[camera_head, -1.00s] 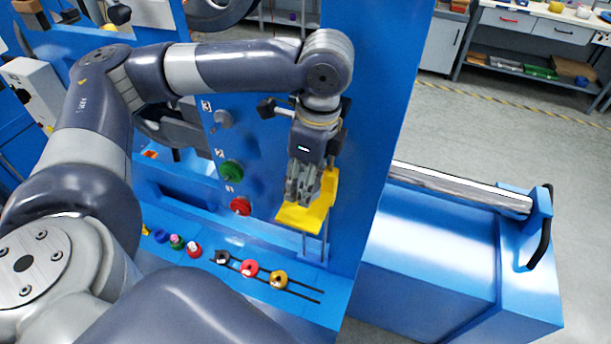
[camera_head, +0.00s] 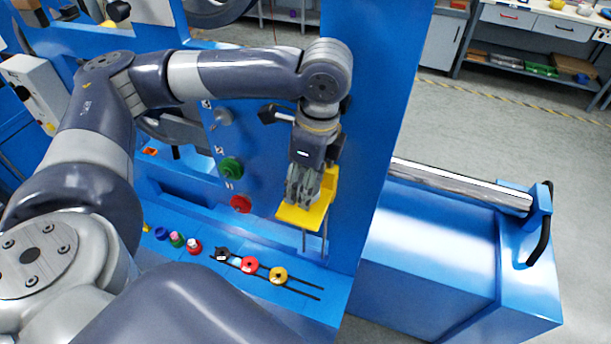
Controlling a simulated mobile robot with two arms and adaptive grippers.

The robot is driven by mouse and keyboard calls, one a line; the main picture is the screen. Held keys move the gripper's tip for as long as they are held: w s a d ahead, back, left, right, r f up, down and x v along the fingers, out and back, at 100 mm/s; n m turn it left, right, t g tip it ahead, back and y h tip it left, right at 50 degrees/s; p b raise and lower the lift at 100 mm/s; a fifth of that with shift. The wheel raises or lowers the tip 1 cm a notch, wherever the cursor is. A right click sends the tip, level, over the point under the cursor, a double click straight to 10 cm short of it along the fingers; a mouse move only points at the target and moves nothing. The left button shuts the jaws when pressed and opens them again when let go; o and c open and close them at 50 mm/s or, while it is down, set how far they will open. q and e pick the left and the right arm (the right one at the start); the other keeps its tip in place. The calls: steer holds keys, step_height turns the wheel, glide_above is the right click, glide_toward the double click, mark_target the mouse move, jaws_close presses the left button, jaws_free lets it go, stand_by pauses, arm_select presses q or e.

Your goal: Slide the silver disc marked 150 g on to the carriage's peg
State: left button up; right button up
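The yellow carriage (camera_head: 318,214) sits low on the front of the blue column, above two thin upright rods. My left gripper (camera_head: 302,200) points down right at the carriage, its fingers in front of the yellow part and overlapping it. The fingers look close together, but I cannot tell whether they hold anything. The carriage's peg is hidden behind the gripper or too small to make out. I cannot make out a silver disc marked 150 g. My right gripper is not in view.
A black disc (camera_head: 221,254), a red disc (camera_head: 249,264) and a yellow disc (camera_head: 279,274) stand along the slotted blue ledge. Grey (camera_head: 222,116), green (camera_head: 231,168) and red (camera_head: 240,204) knobs stick out of the blue panel left of the gripper.

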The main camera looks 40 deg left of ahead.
arm_select(q)
steer(key=shift+f, duration=0.65)
steer(key=shift+f, duration=0.25)
stand_by(0.4)
steer(key=shift+f, duration=0.65)
steer(key=shift+f, duration=0.1)
steer(key=o, duration=1.2)
steer(key=shift+s, duration=0.15)
steer(key=shift+r, duration=0.2)
